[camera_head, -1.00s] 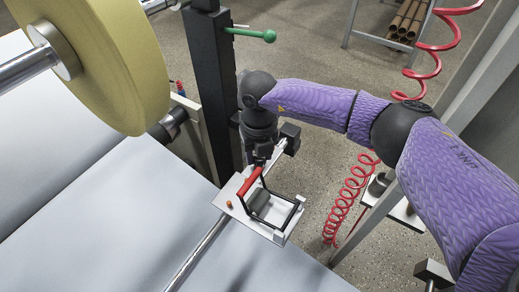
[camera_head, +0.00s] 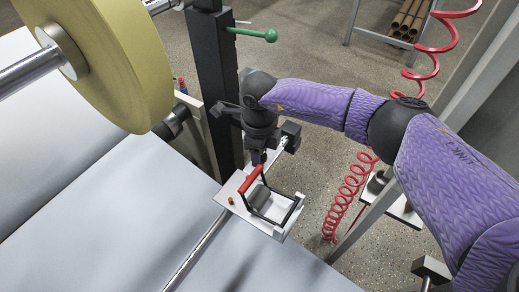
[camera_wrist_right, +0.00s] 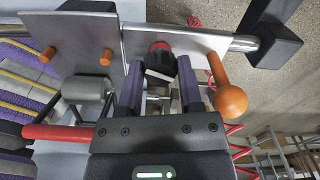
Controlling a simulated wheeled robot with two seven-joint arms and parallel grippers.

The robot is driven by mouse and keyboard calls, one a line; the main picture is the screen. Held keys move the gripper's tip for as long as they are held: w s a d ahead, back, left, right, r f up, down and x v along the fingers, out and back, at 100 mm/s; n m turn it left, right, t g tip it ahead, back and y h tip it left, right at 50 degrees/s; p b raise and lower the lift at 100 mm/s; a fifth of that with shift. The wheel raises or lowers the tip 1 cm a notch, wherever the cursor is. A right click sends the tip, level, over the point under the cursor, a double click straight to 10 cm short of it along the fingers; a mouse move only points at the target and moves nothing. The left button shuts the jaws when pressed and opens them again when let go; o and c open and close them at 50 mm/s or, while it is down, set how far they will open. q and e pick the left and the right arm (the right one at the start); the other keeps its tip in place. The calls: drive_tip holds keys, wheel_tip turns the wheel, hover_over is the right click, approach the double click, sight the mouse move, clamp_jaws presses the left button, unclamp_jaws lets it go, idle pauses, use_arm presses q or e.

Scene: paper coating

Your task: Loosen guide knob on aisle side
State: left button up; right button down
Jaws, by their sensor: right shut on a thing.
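The guide knob (camera_wrist_right: 160,58), dark with a red rim, sits on a grey metal plate (camera_wrist_right: 188,42) on the rail, at the top middle of the right wrist view. My right gripper (camera_wrist_right: 160,72) has its two purple fingers on either side of this knob and is shut on it. In the head view my right gripper (camera_head: 258,158) points down at the plate's far end, and the knob is hidden there. An orange ball-ended lever (camera_wrist_right: 230,101) stands just right of the fingers. My left gripper is out of view.
A red-handled roller (camera_head: 259,196) lies on the white plate (camera_head: 275,234), close beside my gripper. A black post (camera_head: 212,85) with a green lever (camera_head: 268,36) stands behind. A large yellow roll (camera_head: 110,70) and pale paper web (camera_head: 110,225) fill the left. Red coiled hoses hang at right.

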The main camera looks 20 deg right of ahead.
drive_tip(key=shift+n, duration=1)
drive_tip(key=shift+c, duration=1.3)
unclamp_jaws()
drive_tip(key=shift+r, duration=0.1)
wheel_tip(320, 180, up, 10)
drive_tip(key=p, duration=0.4)
drive_tip(key=shift+p, duration=0.3)
